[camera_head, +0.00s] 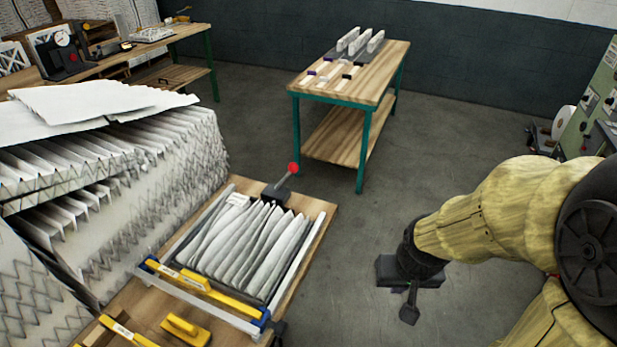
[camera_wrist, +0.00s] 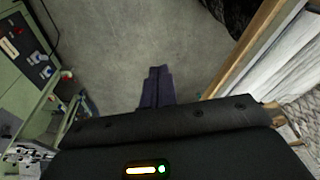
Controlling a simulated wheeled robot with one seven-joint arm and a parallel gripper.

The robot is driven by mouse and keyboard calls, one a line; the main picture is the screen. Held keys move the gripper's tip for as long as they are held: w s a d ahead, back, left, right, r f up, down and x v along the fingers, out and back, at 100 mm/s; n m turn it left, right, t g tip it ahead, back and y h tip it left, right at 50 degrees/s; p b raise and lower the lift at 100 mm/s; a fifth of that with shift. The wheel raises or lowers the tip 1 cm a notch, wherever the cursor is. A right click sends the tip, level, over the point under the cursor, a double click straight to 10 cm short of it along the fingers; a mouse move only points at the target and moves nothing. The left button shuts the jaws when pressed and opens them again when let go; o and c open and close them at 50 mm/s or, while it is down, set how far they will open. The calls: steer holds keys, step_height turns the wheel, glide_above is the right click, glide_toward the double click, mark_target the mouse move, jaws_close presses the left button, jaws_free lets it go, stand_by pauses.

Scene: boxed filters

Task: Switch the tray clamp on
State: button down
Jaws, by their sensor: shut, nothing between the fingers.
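The tray clamp is a lever with a red knob (camera_head: 293,168) on a dark base (camera_head: 277,192), at the far edge of the tray (camera_head: 300,240). Its lever tilts up to the right. The tray holds a white pleated filter (camera_head: 245,245) and lies on a wooden table. My gripper (camera_head: 409,314) is shut and empty, pointing down over open floor to the right of the table. In the wrist view its closed fingers (camera_wrist: 157,85) show over bare floor. The clamp lever cannot be made out in the wrist view.
Yellow-handled tools (camera_head: 185,328) lie at the tray's near side. Large stacked pleated filters (camera_head: 120,200) stand at left. A wooden bench with green legs (camera_head: 350,75) stands behind. A green switch panel (camera_wrist: 25,75) is at the wrist view's left. Floor between is clear.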

steer(key=w+a+f+m+t+y+b, duration=0.2)
steer(key=w+a+m+t+y+b, duration=0.1)
steer(key=w, duration=0.5)
steer(key=w+a+f+m+t+y+b, duration=0.3)
steer(key=w+a+m+t+y+b, duration=0.1)
steer(key=w, duration=0.5)
steer(key=w+a+f+m+t+y+b, duration=0.2)
steer(key=w+a+m+t+y+b, duration=0.2)
steer(key=w+m+t, duration=0.3)
steer(key=shift+w+a+f+t+b, duration=0.3)
steer(key=shift+w+a+f+t, duration=0.15)
steer(key=shift+w+t, duration=0.65)
steer(key=shift+w+r, duration=0.15)
steer(key=shift+w, duration=0.05)
